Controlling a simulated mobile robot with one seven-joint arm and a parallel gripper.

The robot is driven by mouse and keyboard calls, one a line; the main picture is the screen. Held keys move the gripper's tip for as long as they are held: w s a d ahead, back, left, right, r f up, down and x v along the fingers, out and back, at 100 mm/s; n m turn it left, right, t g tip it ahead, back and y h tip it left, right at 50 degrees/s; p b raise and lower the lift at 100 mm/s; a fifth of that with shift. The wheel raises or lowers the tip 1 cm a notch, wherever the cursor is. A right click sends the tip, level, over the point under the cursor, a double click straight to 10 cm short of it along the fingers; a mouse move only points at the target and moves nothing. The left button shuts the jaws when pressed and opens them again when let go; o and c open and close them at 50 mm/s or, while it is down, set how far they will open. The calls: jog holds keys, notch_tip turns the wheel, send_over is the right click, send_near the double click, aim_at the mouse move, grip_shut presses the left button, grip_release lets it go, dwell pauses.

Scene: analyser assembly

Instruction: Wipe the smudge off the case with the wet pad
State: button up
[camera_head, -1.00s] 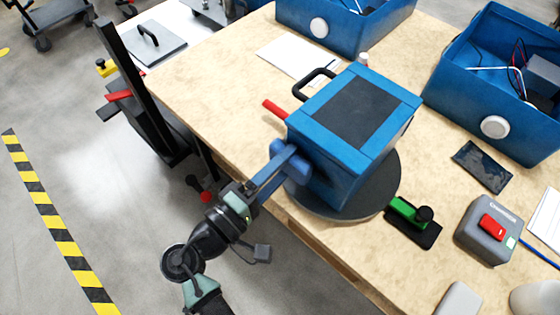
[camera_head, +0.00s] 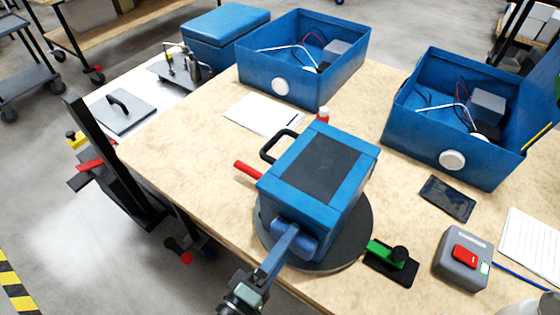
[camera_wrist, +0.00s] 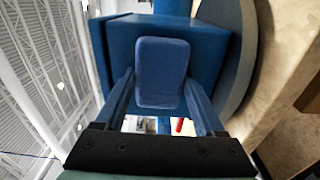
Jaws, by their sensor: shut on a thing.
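The blue case (camera_head: 339,210) with a dark grey top panel stands on a round dark turntable (camera_head: 362,240) near the table's front edge. My gripper (camera_head: 293,238) is at the near side of the case, shut on the blue pad (camera_wrist: 162,72). In the wrist view, the pad is between my two fingers, with the case wall (camera_wrist: 122,45) right behind it. The pad is at or very close to that wall; I cannot tell whether it touches. No smudge shows; the pad and fingers hide part of the near wall.
A black handle (camera_head: 268,147) and a red lever (camera_head: 248,171) stick out left of the case. A green clamp (camera_head: 388,256) and a grey box with a red switch (camera_head: 464,257) lie to the right. Two open blue housings (camera_head: 255,80) (camera_head: 410,125) stand behind.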

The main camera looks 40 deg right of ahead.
aim_at(305, 255)
jog(key=shift+s+d+p, duration=0.3)
jog(key=shift+s+d, duration=0.05)
jog(key=shift+s, duration=0.5)
jog(key=shift+s+d+p, duration=0.25)
jog(key=shift+s+d, duration=0.05)
jog(key=shift+s, duration=0.5)
jog(key=shift+w+a+b, duration=0.55)
jog(key=shift+w+a, duration=0.05)
jog(key=shift+w, duration=1)
jog(key=shift+w+a+b, duration=0.5)
jog(key=shift+w+a, duration=0.05)
jog(key=shift+w, duration=1.05)
jog(key=shift+w+a+b, duration=0.55)
jog(key=shift+w+a, duration=0.05)
jog(key=shift+w, duration=1)
jog(key=shift+a, duration=0.1)
jog(key=shift+v, duration=2.95)
jog(key=shift+a, duration=0.15)
jog(key=shift+p+v, duration=0.35)
jog(key=shift+v, duration=1.05)
